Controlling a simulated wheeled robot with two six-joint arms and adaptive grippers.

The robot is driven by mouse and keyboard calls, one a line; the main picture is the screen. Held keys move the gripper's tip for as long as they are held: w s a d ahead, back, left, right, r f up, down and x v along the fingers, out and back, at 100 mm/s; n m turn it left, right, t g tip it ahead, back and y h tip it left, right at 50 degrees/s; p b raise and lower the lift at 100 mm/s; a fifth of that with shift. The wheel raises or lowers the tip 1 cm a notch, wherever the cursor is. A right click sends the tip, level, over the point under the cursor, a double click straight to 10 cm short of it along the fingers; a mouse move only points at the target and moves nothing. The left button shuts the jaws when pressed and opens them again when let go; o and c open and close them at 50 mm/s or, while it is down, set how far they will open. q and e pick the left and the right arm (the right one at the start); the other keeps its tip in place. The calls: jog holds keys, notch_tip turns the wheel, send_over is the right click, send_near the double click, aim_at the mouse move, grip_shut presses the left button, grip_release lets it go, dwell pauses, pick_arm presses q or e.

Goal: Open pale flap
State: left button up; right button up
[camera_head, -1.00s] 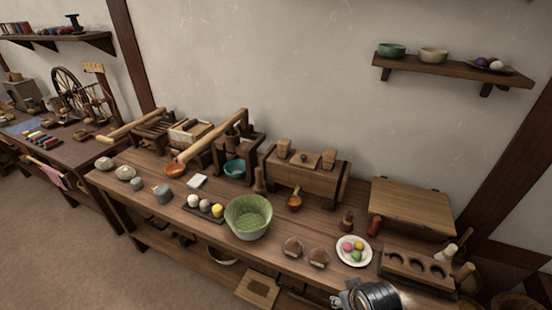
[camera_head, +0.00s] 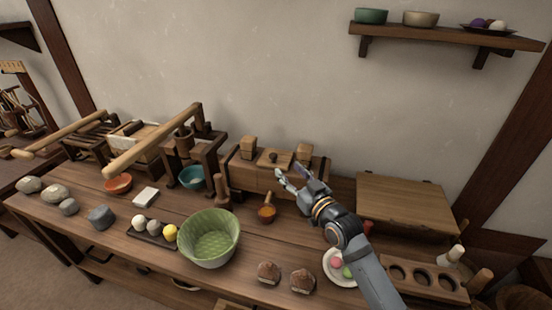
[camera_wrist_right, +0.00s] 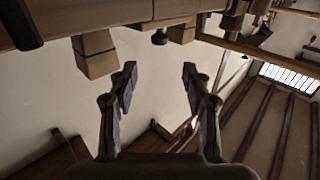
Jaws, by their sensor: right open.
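A long wooden box (camera_head: 250,177) stands at the back of the bench against the wall. Its pale flap (camera_head: 285,160) lies flat and closed on top between two wooden blocks, with a small dark knob (camera_head: 273,157) on it. My right gripper (camera_head: 292,174) is open and empty in front of the box's right part. The right wrist view is turned over: the knob (camera_wrist_right: 160,37) hangs beyond the open fingertips (camera_wrist_right: 159,68), apart from them, between the pale blocks (camera_wrist_right: 95,55). My left gripper is not in view.
A green bowl (camera_head: 208,240), an orange cup with a handle (camera_head: 267,213) and a wooden peg (camera_head: 222,192) stand in front of the box. A lever press (camera_head: 200,150) is left of it. A pale slanted wooden case (camera_head: 400,200) is to the right.

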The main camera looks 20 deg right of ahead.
aim_at(275, 157)
jog(key=w, duration=0.2)
jog(key=w+a, duration=0.1)
jog(key=w, duration=0.4)
jog(key=shift+w+a+f, duration=0.15)
jog(key=shift+w+f, duration=0.05)
jog(key=shift+w, duration=0.05)
jog(key=shift+w+a, duration=0.1)
jog(key=shift+w, duration=0.7)
jog(key=c, duration=0.4)
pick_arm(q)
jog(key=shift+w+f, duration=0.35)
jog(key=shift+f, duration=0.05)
pick_arm(e)
grip_shut()
